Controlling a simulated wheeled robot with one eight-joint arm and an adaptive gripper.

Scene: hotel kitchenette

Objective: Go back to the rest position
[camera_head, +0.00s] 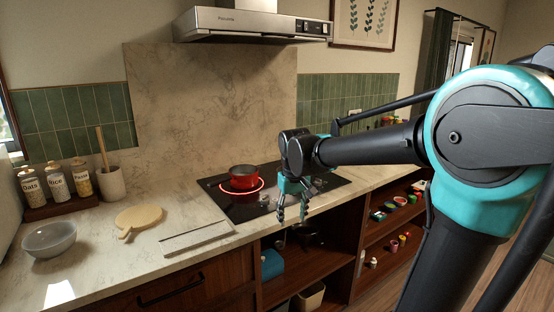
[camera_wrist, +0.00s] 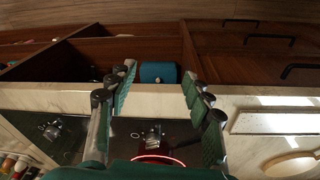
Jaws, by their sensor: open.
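My gripper (camera_head: 292,212) hangs open and empty, pointing down by the front edge of the black cooktop (camera_head: 233,211). In the wrist view my gripper (camera_wrist: 158,72) shows its two fingers spread, with nothing between them. A red pot (camera_head: 243,178) stands on the cooktop, on a burner with a glowing red ring, behind and left of my gripper. In the wrist view the glowing ring (camera_wrist: 160,157) shows partly, low in the picture. My upper arm fills the right of the head view.
Open shelves below hold a blue box (camera_head: 272,264) and several small items. A range hood (camera_head: 252,24) hangs above.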

